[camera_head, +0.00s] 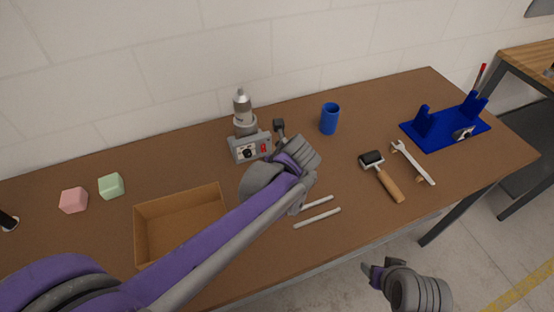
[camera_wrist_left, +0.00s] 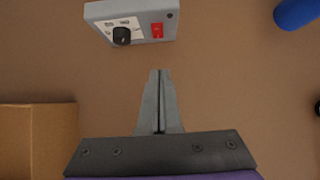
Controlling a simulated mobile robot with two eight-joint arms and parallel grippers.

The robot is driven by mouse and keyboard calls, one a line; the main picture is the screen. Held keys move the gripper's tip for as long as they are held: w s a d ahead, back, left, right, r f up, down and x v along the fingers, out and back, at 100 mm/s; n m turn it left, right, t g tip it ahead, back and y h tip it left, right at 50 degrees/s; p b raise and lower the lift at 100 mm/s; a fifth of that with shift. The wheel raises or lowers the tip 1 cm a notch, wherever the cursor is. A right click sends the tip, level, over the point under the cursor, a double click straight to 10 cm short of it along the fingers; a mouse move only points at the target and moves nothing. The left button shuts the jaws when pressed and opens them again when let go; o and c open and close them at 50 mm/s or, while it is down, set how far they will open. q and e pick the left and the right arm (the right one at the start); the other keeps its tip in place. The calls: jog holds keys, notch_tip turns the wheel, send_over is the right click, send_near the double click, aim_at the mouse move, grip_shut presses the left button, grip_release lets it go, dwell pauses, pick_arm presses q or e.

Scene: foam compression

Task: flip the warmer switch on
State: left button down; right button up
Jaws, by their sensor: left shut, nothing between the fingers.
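The warmer (camera_head: 247,153) is a grey box near the back of the table with a metal canister (camera_head: 243,108) on it. Its front has a black knob (camera_head: 248,154) and a red switch (camera_head: 264,148). In the left wrist view the warmer (camera_wrist_left: 100,13) is at the top, with the red switch (camera_wrist_left: 157,30) right of the black knob (camera_wrist_left: 122,36). Which way the switch is set I cannot tell. My left gripper (camera_wrist_left: 159,72) is shut and empty, its tips apart from the switch in that view. In the head view my wrist hides its fingers. My right gripper (camera_head: 373,272) is beyond the table's front edge.
An open cardboard box (camera_head: 147,207) lies left of my arm, with pink (camera_head: 73,200) and green (camera_head: 111,186) blocks farther left. A blue cup (camera_head: 329,119), two pale rods (camera_head: 317,217), a roller (camera_head: 385,180), a wrench (camera_head: 414,164) and a blue stand (camera_head: 440,138) are to the right.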

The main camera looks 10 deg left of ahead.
aim_at(263, 148)
pick_arm(q)
jog(key=w+a, duration=0.1)
jog(key=w+a+f, duration=0.1)
jog(key=w, duration=0.1)
jog(key=w+a+f, duration=0.1)
jog(key=shift+w+p, duration=0.25)
jog(key=shift+p, duration=0.05)
jog(key=shift+s, duration=0.1)
jog(key=shift+f, duration=0.1)
jog(key=shift+w+a+f+b, duration=0.1)
jog(key=shift+w+f+b, duration=0.15)
jog(key=shift+b, duration=0.1)
jog(key=shift+s+r, duration=0.1)
jog(key=shift+r, duration=0.15)
